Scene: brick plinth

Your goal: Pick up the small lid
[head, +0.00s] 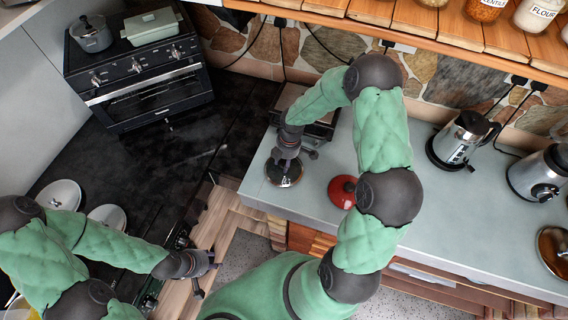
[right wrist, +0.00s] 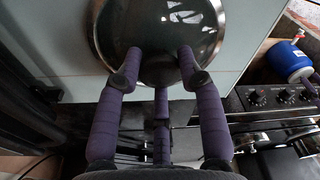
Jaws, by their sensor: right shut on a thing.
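The small lid (head: 284,176) is a round glass lid with a metal rim, at the left end of the grey counter. My right gripper (head: 288,158) is over it, pointing down, and shut on its knob. In the right wrist view the lid (right wrist: 130,35) fills the top middle, and the fingers of my right gripper (right wrist: 160,75) close in from both sides at its dark centre. The knob is mostly hidden, and I cannot tell whether the lid touches the counter. My left gripper (head: 206,272) is empty at the lower left, its fingers apart.
A red lid (head: 342,191) lies on the counter (head: 440,215) just right of the small lid. A kettle (head: 463,140), another metal appliance (head: 540,173) and a larger glass lid (head: 553,250) are further right. A stove (head: 140,75) with a pot (head: 91,35) stands at upper left.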

